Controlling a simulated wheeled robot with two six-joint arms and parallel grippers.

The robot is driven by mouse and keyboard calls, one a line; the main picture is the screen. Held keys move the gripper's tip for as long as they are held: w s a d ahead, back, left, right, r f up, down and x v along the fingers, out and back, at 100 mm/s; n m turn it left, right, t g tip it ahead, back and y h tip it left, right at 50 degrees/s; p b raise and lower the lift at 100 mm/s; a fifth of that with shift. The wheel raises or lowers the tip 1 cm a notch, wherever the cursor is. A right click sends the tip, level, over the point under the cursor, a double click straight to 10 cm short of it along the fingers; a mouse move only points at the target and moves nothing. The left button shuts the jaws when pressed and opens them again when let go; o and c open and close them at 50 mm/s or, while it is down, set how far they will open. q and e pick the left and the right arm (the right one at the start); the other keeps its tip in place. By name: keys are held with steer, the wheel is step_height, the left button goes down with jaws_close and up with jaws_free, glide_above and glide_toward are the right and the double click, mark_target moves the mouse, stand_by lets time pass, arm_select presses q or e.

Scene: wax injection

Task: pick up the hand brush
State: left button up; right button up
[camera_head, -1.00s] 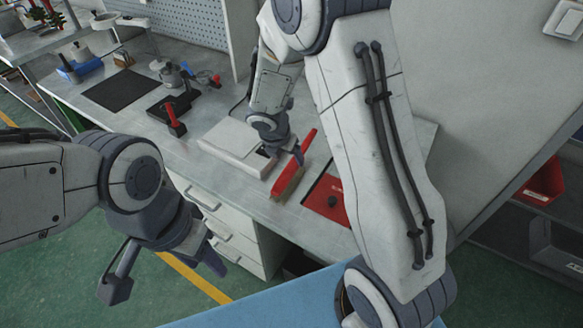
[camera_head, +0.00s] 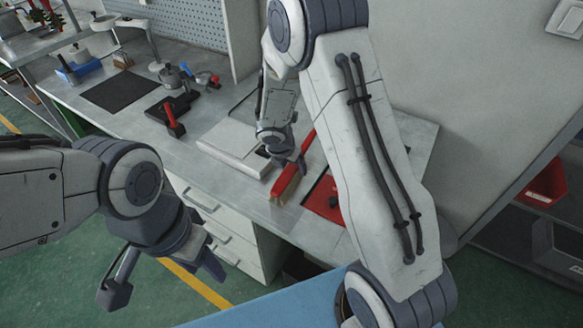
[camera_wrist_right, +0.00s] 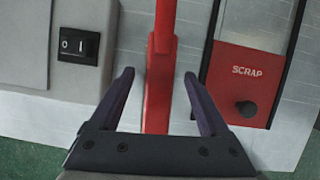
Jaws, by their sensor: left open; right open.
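The hand brush (camera_head: 286,182) is red with pale bristles along one side and lies on the metal workbench between a light grey box and the red scrap bin. In the right wrist view the red hand brush (camera_wrist_right: 158,75) runs lengthwise between my two fingers. My right gripper (camera_head: 290,165) is open above the brush, with one finger on each side of it in the right wrist view (camera_wrist_right: 160,80). Contact with the brush cannot be told. My left gripper (camera_head: 205,262) is open and empty, off the bench's front edge.
The light grey box (camera_head: 232,146) with a rocker switch (camera_wrist_right: 79,45) is left of the brush. The red bin marked SCRAP (camera_wrist_right: 245,85) is right of it. A red-handled tool (camera_head: 174,122) and a dark mat (camera_head: 118,90) lie further left on the workbench (camera_head: 130,130).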

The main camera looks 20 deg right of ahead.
steer(key=shift+f, duration=0.25)
steer(key=shift+c, duration=0.3)
jaws_close()
steer(key=shift+r, duration=0.2)
